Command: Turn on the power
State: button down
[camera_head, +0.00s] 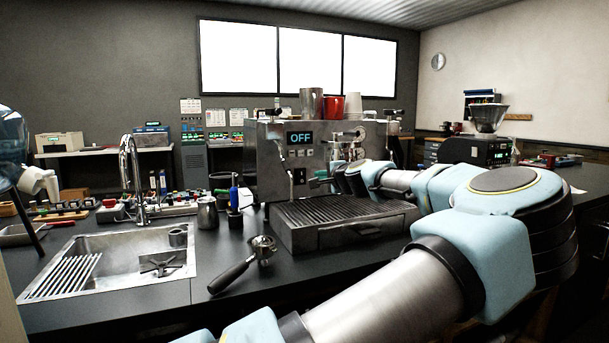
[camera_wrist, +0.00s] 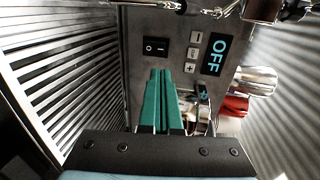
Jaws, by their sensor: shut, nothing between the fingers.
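The espresso machine (camera_head: 270,165) stands on the dark counter, its display (camera_head: 300,138) reading "OFF". The display also shows in the wrist view (camera_wrist: 214,55), turned on its side. A black rocker power switch (camera_wrist: 155,46) with "O" and "I" marks is on the front panel, and in the head view (camera_head: 299,176) it is small. My gripper (camera_wrist: 160,72) has green fingers, closed together and empty. Their tips point at the panel just short of the switch in the wrist view; I cannot tell if they touch the panel. In the head view the gripper (camera_head: 318,182) is at the machine's front.
The drip tray grate (camera_head: 335,212) lies below. A portafilter (camera_head: 245,265), a steel pitcher (camera_head: 207,217) and a sink (camera_head: 110,265) are on the left. Cups (camera_head: 330,106) stand on top of the machine.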

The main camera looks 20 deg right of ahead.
jog(key=p, duration=0.5)
send_near(300, 171)
jog(key=x, duration=0.5)
jog(key=shift+w+d+f, duration=0.15)
jog(key=shift+f, duration=0.25)
jog(key=shift+w+f, duration=0.3)
jog(key=shift+w, duration=0.4)
jog(key=shift+w+a+r+g+p, duration=0.3)
jog(key=shift+r+g+p, duration=0.25)
jog(key=shift+p, duration=0.6)
jog(key=shift+w+f+b, duration=0.15)
jog(key=shift+b, duration=0.15)
jog(key=shift+d, duration=0.1)
jog(key=shift+r, duration=0.2)
